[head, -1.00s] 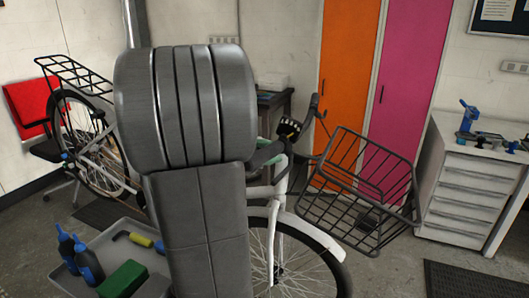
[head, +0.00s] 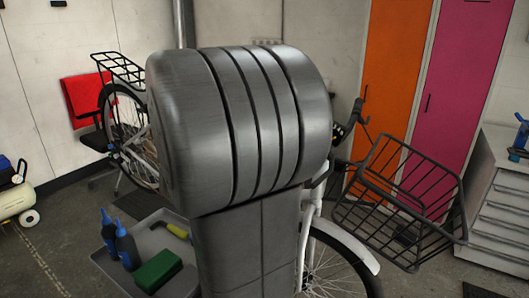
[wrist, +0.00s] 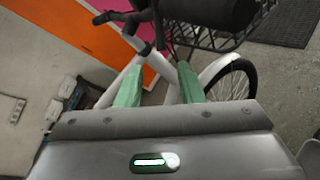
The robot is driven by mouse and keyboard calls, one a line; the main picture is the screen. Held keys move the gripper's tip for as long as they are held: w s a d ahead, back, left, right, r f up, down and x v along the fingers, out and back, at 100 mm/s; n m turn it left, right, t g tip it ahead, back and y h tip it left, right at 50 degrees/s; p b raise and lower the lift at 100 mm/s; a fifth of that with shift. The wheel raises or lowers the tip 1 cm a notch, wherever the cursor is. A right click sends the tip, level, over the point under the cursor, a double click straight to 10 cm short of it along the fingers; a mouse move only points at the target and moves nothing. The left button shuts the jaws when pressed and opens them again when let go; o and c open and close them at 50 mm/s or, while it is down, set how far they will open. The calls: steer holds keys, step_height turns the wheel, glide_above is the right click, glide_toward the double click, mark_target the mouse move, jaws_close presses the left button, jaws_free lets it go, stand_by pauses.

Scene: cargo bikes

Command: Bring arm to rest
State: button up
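My arm fills the middle of the head view as large grey links, raised and bent. The arm hides my gripper in that view. In the wrist view my gripper (wrist: 160,87) shows two green fingers standing apart, so it is open. I see nothing held between them. The white bike frame shows beyond the fingers, and I cannot tell how far off it is. The white cargo bike (head: 345,241) stands behind my arm in the head view, with its black front basket (head: 392,198) to the right.
A grey tray (head: 101,256) holds dark bottles (head: 128,250) and a green block (head: 158,270) at lower left. An air compressor (head: 15,201) stands at far left. A drawer cabinet (head: 505,210) stands at right.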

steer(key=shift+s+a+r, duration=0.1)
steer(key=shift+s+a, duration=0.1)
steer(key=shift+a, duration=0.1)
steer(key=x, duration=1.4)
steer(key=shift+p, duration=0.45)
steer(key=shift+a, duration=0.1)
steer(key=b+v, duration=0.1)
steer(key=v, duration=1.3)
steer(key=w+d+f+p, duration=0.1)
steer(key=w+d+f, duration=0.1)
steer(key=d, duration=0.4)
steer(key=w+d+f+n+h, duration=0.1)
steer(key=w+d+f, duration=0.1)
steer(key=d, duration=0.5)
steer(key=shift+w+f+p, duration=0.4)
steer(key=shift+w, duration=0.25)
steer(key=shift+a, duration=0.1)
